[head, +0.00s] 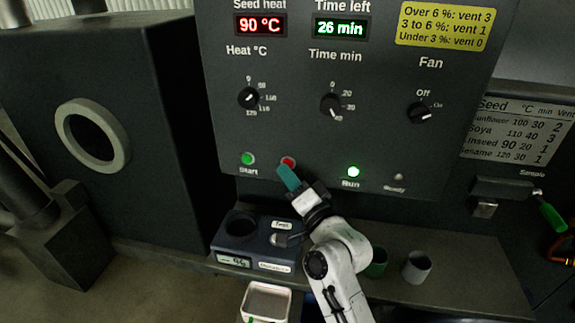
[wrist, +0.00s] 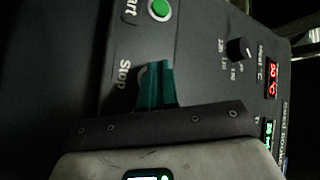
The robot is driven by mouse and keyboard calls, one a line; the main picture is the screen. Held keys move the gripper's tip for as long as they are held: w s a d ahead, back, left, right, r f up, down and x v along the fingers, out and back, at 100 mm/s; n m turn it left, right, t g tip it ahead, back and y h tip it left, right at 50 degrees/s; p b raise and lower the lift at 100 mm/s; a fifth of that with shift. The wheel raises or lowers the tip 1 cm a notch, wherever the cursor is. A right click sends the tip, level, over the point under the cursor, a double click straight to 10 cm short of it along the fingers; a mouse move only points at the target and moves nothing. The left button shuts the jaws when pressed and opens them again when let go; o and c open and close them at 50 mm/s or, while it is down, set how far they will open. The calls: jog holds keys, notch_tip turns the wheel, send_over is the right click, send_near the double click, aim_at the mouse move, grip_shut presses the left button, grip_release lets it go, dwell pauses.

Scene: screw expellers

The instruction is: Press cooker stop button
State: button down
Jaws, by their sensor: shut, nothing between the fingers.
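The cooker's control panel (head: 300,125) is dark grey. The red stop button (head: 288,161) is on its lower left part, right of the green start button (head: 247,158). My gripper (head: 288,176) is shut and empty, its teal fingertips just below and in front of the red button. I cannot tell whether they touch it. In the wrist view the teal fingers (wrist: 155,85) are together beside the "Stop" label (wrist: 123,75) and hide most of the stop button. The green start button (wrist: 159,9) shows above. The run lamp (head: 353,171) is lit green.
The displays read 90 °C (head: 260,25) and 26 min (head: 340,28). Knobs for heat (head: 248,97), time (head: 331,104) and fan (head: 420,112) stand out above the buttons. Below are a moisture tester (head: 255,242), a white tray (head: 265,302) and a grey cup (head: 417,266).

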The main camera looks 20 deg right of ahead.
jog(key=shift+w+d+b, duration=0.25)
jog(key=shift+w+b, duration=0.1)
jog(key=shift+b, duration=0.05)
dwell(0.5)
jog(key=shift+s, duration=0.1)
jog(key=shift+s+a+p, duration=0.45)
jog(key=shift+s+p, duration=0.15)
jog(key=shift+p, duration=0.1)
jog(key=shift+a, duration=0.1)
jog(key=s+a+p, duration=0.1)
jog(key=s+p, duration=0.1)
jog(key=s+a+p, duration=0.1)
jog(key=s+p, duration=0.1)
jog(key=p, duration=0.1)
jog(key=shift+a, duration=0.4)
dwell(0.7)
